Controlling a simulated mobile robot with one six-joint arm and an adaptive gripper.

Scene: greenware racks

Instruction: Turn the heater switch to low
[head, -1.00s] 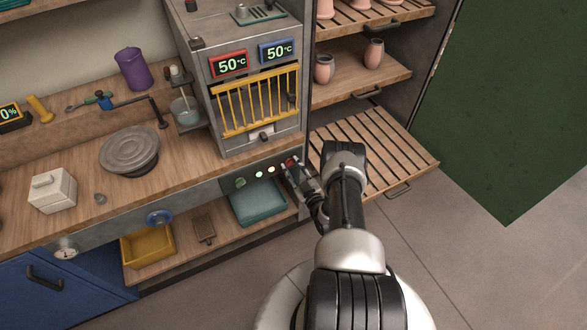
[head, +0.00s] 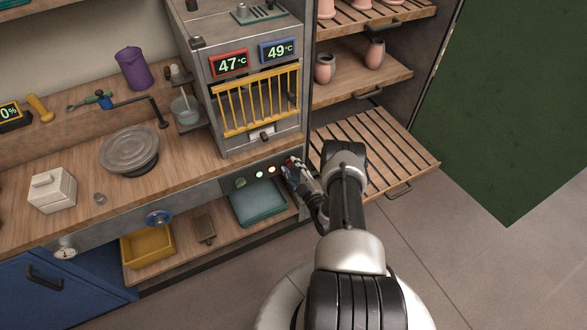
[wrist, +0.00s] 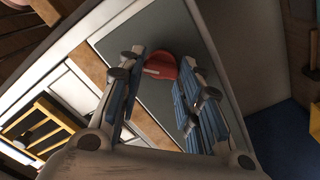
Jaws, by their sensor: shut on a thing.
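The heater switch appears to be the red knob on the grey panel below the kiln-like cabinet. In the wrist view the red knob (wrist: 162,68) sits between my fingertips, with a pale pointer mark across its face. My gripper (head: 293,171) is at the right end of the panel in the head view and largely hides the knob there. In the wrist view my gripper (wrist: 160,82) is shut on the knob, with blue-padded fingers on both sides. No setting labels are readable.
A slatted shelf (head: 385,158) juts out to the right.

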